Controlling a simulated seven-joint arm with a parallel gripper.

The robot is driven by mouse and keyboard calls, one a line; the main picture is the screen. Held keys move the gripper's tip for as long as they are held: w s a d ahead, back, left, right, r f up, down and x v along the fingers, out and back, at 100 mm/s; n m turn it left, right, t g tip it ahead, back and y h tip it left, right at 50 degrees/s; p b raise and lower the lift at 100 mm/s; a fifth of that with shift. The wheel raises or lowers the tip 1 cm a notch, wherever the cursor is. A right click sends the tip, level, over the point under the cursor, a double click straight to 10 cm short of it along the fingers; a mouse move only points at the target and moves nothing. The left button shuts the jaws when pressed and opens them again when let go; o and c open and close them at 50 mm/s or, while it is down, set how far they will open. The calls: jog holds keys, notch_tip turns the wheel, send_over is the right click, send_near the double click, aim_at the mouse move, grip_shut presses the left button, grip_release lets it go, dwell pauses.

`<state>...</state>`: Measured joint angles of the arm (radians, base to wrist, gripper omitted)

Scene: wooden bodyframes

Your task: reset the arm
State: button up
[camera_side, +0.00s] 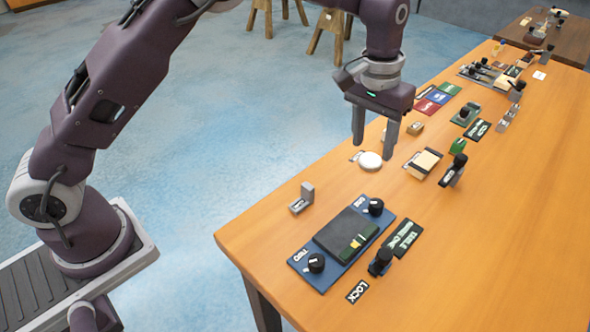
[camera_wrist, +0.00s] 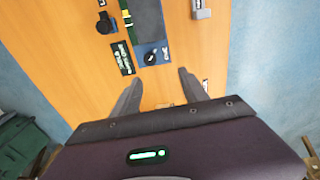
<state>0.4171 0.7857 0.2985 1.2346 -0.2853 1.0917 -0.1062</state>
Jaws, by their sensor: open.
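My gripper (camera_side: 373,147) hangs pointing down above the far left edge of the wooden table (camera_side: 480,240). Its two fingers are spread apart with nothing between them. In the wrist view my gripper (camera_wrist: 158,85) shows the same open fingers over the table. A white round button (camera_side: 370,161) sits on the table just below and between the fingers in the side view. A gap to the table surface seems to remain, but its size is hard to tell.
A blue panel (camera_side: 300,258) with black knobs and a dark grey plate stands at the near end. The table's right side is mostly clear.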

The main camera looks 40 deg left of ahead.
jog(key=s+a+r+t, duration=0.1)
jog(key=s+a+r, duration=0.3)
jog(key=s+r, duration=0.35)
jog(key=s+a+r+t, duration=0.1)
jog(key=s+a+r, duration=0.45)
jog(key=r, duration=0.25)
jog(key=s+a+f+t, duration=0.1)
jog(key=s+a, duration=0.1)
jog(key=s, duration=0.8)
jog(key=s+a+f+t, duration=0.1)
jog(key=s+a, duration=0.1)
jog(key=s, duration=0.8)
jog(key=shift+a+f+t+y, duration=0.3)
jog(key=shift+f+t+y, duration=0.1)
dwell(0.5)
